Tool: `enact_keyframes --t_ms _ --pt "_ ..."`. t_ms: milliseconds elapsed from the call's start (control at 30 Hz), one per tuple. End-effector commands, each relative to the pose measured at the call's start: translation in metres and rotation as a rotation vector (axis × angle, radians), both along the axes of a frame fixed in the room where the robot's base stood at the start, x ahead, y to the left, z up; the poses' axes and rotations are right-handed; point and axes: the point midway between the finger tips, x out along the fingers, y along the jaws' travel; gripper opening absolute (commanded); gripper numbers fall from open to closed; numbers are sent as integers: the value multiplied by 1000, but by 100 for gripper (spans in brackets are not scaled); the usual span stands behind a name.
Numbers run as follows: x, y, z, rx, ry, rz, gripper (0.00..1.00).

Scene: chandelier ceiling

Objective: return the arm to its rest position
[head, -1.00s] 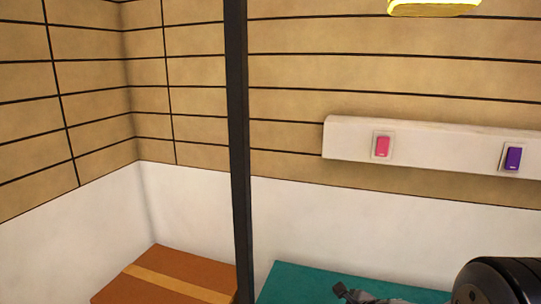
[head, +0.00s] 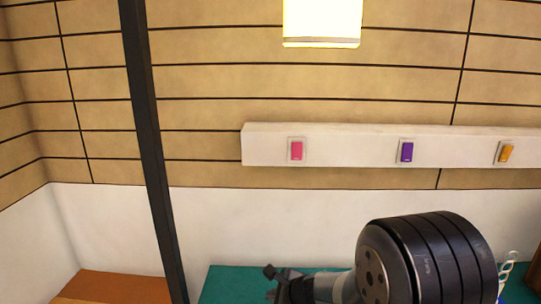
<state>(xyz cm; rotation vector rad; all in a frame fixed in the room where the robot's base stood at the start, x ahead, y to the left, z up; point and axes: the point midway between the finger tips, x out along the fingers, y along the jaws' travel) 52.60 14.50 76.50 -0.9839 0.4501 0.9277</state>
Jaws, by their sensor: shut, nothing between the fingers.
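My arm shows at the bottom right of the head view, with a large black ribbed joint (head: 425,262) in front. A grey link runs left from it to a small dark end piece, my gripper (head: 270,272), which is partly cut off by the bottom edge. It is shut and I see nothing held in it. It shows above a teal surface (head: 225,283). I cannot tell its height over that surface.
A dark post (head: 150,130) stands at the left. A white wall rail carries pink (head: 297,151), purple (head: 407,152) and orange (head: 505,153) switches. A lit lamp (head: 322,22) hangs above. An orange-brown box (head: 125,287) is at bottom left. A white twisted object (head: 508,268) is at right.

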Motion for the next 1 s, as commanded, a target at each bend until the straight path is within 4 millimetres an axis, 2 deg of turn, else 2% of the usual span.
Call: enact_keyframes --t_ms 233,667,767,833,900,1000 --pt "0 0 -12 0 1 1 0" --pt "0 0 -60 0 1 1 0" --pt "0 0 -58 0 -4 0 0" --pt "0 0 -39 0 -2 0 0" --pt "0 0 -31 0 0 0 0" --pt "0 0 -56 1 2 -1 0"
